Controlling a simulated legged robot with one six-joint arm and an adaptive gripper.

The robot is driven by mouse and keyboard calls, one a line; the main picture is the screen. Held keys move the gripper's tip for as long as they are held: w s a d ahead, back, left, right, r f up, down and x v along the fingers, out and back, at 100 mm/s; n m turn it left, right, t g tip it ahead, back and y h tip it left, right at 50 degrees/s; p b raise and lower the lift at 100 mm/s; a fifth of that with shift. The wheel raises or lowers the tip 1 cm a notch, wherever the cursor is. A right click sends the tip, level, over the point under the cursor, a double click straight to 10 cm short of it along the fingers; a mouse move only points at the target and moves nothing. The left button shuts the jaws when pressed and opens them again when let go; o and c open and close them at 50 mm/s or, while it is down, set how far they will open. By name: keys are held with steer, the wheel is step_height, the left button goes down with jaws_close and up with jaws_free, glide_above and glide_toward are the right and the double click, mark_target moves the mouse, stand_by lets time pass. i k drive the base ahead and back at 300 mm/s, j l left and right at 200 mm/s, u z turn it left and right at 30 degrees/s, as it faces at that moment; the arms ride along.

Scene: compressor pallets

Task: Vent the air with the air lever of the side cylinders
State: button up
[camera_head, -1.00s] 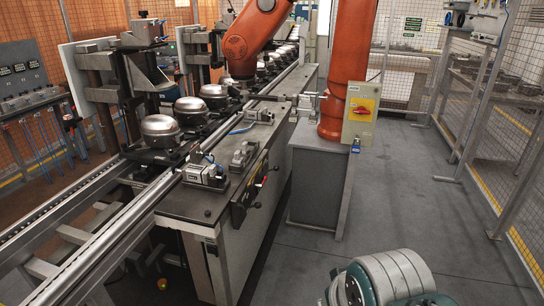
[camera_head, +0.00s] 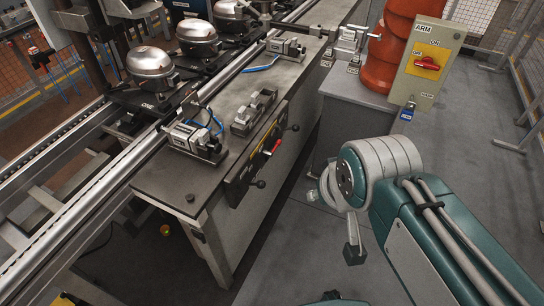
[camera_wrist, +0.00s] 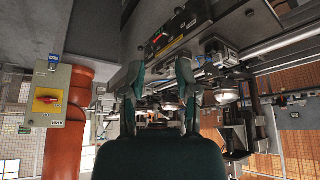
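A panel (camera_head: 252,160) with a red-handled lever (camera_head: 273,148) and black-knobbed levers sits on the side face of the metal workbench (camera_head: 165,182). Which lever is the air lever I cannot read. Side cylinders with blue hoses stand on the bench, one near (camera_head: 190,138) and one farther back (camera_head: 284,48). My gripper (camera_head: 338,222) is right of the panel, clear of the bench, touching nothing. In the wrist view, which is upside down, my gripper's two teal fingers (camera_wrist: 160,75) are apart and empty. The red lever also shows there (camera_wrist: 157,40), beyond the fingers.
A yellow-plated switch box marked ARM (camera_head: 427,64) with a blue padlock and an orange robot column (camera_head: 390,52) stand behind my arm. Compressors (camera_head: 150,62) sit along the rail.

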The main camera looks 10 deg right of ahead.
mark_target(275, 147)
steer(key=i+l+u, duration=0.25)
steer(key=l, duration=0.4)
steer(key=i+l+z, duration=0.2)
steer(key=i+l, duration=0.15)
steer(key=i, duration=0.1)
